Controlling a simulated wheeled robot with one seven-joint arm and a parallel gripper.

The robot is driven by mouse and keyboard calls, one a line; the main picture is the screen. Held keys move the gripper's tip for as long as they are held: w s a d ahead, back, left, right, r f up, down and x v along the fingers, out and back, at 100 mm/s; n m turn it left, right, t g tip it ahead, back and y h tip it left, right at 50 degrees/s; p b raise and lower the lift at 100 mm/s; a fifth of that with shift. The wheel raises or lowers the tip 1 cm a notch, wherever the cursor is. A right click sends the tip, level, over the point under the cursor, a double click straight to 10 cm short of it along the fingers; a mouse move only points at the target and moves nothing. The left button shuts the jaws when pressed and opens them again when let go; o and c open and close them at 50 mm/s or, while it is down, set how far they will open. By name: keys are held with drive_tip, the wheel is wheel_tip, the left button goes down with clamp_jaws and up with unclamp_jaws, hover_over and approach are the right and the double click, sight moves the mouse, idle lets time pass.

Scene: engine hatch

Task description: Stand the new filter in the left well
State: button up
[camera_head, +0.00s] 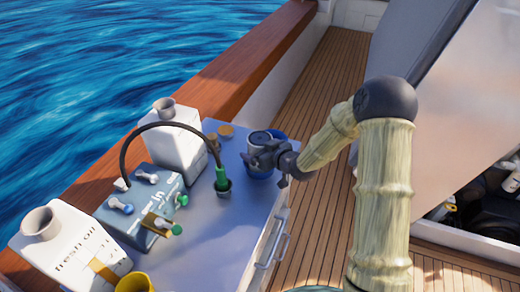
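A blue cylinder with a pale-rimmed top (260,137), perhaps the new filter, is at the far right part of the bench top. More blue shows behind and below it; I cannot tell whether this is the same piece or a second one. My gripper (257,157) is right at the cylinder, its dark fingers across the near side. The fingers overlap it in the picture, and I cannot tell whether they grip it. I cannot make out the left well in this view.
On the grey-blue bench (215,250) stand a white jug (172,150), a "fresh oil" jug (75,250), a lever box (140,210), a black hose with a green nozzle (221,178) and a yellow cup (134,284). An open hatch (490,210) with dark machinery lies right. The plank deck (325,120) is clear.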

drive_tip(key=shift+s+d+r, duration=0.1)
drive_tip(key=shift+d+r, duration=0.05)
drive_tip(key=shift+r, duration=0.1)
drive_tip(key=v, duration=1.1)
drive_tip(key=shift+s, duration=0.3)
drive_tip(key=shift+d, duration=0.2)
drive_tip(key=s+d+m+g+h, duration=0.3)
drive_tip(key=s+d+m+h, duration=0.1)
drive_tip(key=s+d+h, duration=0.35)
drive_tip(key=s+d+m+g, duration=0.1)
drive_tip(key=s+m+g, duration=0.1)
drive_tip(key=s, duration=0.3)
drive_tip(key=s+d+r+m+g+h, duration=0.1)
drive_tip(key=s+d+m+g, duration=0.1)
drive_tip(key=s, duration=0.4)
drive_tip(key=shift+r+g, duration=0.3)
